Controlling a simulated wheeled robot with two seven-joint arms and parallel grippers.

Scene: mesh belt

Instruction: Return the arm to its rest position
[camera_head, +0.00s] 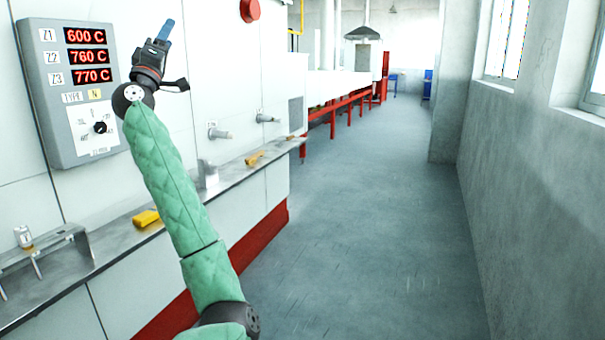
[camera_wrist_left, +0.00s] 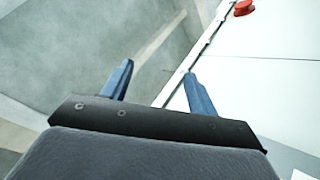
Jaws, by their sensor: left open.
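My left arm, in a green quilted sleeve, reaches up from the bottom of the head view. My left gripper (camera_head: 166,30) is raised beside the upper right of the grey control panel (camera_head: 75,95) and points upward. In the left wrist view the two blue fingers of the left gripper (camera_wrist_left: 158,80) stand apart with nothing between them. The panel shows red readouts of 600 C, 760 C and 770 C and a black knob (camera_head: 100,127). Whether the gripper touches the panel cannot be told. My right gripper is not in view.
A metal ledge (camera_head: 110,247) runs along the white machine, with a yellow object (camera_head: 146,218) and a metal cup (camera_head: 208,174) on it. A red button (camera_head: 249,10) sits high on the wall; it also shows in the left wrist view (camera_wrist_left: 243,7). The floor (camera_head: 370,230) to the right is clear.

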